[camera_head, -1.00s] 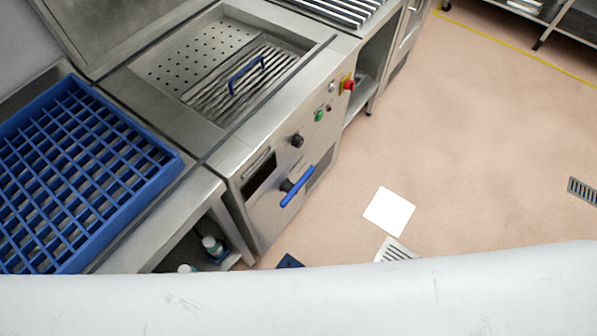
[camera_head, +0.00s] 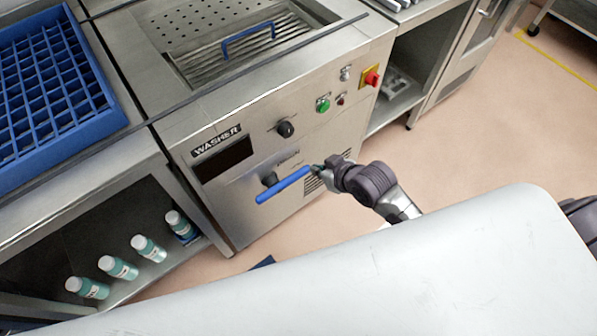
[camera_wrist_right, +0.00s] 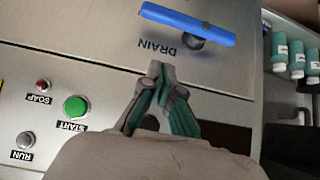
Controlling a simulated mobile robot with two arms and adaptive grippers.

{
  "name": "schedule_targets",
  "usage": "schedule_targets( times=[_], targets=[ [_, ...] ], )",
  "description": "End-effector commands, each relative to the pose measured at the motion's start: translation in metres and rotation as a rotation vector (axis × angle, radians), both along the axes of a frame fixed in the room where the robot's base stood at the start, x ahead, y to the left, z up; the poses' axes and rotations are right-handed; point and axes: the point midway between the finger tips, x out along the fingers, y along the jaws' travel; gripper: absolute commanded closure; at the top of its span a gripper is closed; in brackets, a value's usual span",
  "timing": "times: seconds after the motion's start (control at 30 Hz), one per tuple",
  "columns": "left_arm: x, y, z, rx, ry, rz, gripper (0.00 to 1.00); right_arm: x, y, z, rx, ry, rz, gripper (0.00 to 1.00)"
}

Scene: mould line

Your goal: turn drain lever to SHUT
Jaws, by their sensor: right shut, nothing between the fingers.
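The drain lever (camera_head: 284,185) is a blue bar on a dark round pivot, on the front of the steel washer (camera_head: 240,215). In the head view it slants up to the right. In the right wrist view the lever (camera_wrist_right: 187,23) lies beyond the fingertips, with the DRAIN label between. My right gripper (camera_head: 318,170) is by the lever's right end in the head view; whether it touches there is unclear. In the right wrist view the right gripper (camera_wrist_right: 160,72) is shut and empty, with a gap to the lever. My left gripper is not in view.
A black knob (camera_head: 285,129), a green START button (camera_head: 323,105) and a red emergency stop (camera_head: 371,77) sit on the washer's front. Several bottles (camera_head: 149,248) stand on the shelf at left. A blue rack (camera_head: 92,127) lies above. Floor at right is clear.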

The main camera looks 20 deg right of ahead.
Motion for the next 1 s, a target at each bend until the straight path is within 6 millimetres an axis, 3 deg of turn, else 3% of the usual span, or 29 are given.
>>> schedule_targets(
  times=[0.37,0.77,1.0],
  targets=[
    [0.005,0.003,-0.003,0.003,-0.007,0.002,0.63,0.012,0.004,-0.013,0.002,0.000,-0.003,1.00],
    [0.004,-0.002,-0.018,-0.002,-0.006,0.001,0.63,0.067,0.026,-0.073,0.000,0.001,-0.002,1.00],
    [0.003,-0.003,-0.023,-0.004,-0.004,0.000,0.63,0.066,0.026,-0.104,0.000,0.001,-0.001,1.00]
  ],
)
